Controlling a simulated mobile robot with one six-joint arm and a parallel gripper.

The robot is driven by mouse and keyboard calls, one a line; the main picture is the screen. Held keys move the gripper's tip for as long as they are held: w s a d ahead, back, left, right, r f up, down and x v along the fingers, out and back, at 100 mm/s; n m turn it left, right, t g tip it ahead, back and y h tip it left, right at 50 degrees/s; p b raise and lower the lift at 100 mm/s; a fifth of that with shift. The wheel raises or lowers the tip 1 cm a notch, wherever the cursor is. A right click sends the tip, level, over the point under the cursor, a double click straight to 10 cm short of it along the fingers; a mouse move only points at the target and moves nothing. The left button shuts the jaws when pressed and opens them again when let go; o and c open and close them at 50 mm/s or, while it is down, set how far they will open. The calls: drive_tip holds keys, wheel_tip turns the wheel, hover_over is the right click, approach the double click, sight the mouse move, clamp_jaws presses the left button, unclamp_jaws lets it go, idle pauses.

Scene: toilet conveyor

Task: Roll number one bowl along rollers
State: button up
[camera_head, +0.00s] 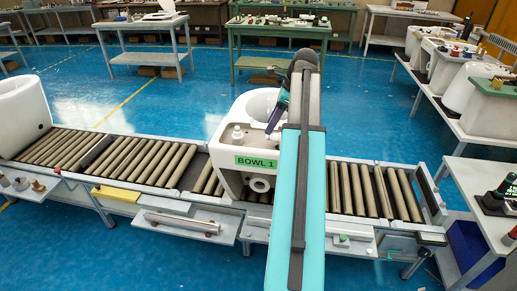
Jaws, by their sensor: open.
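The white toilet bowl with the green label "BOWL 1" (228,176) stands upright on the roller conveyor, right of its middle. My teal arm comes up from the bottom of the picture and hides the bowl's right part. My gripper (271,129) is small in this view, pointing down and left at the bowl's top, just above or at its rear ledge. It is open; I cannot tell whether it touches the bowl. The rollers (146,160) run left of the bowl, and more rollers (372,190) lie to its right.
Another white bowl (22,112) stands at the conveyor's left end. The rollers between the two bowls are clear. A side bench (457,124) with white ceramics is at the right, and a green table (262,62) stands behind. Small trays and tools line the conveyor's front edge.

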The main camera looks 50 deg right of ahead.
sight(258, 149)
drive_tip(key=shift+p+x, duration=1)
drive_tip(key=shift+x, duration=5.85)
drive_tip(key=shift+s, duration=0.2)
drive_tip(key=shift+d, duration=0.1)
clamp_jaws()
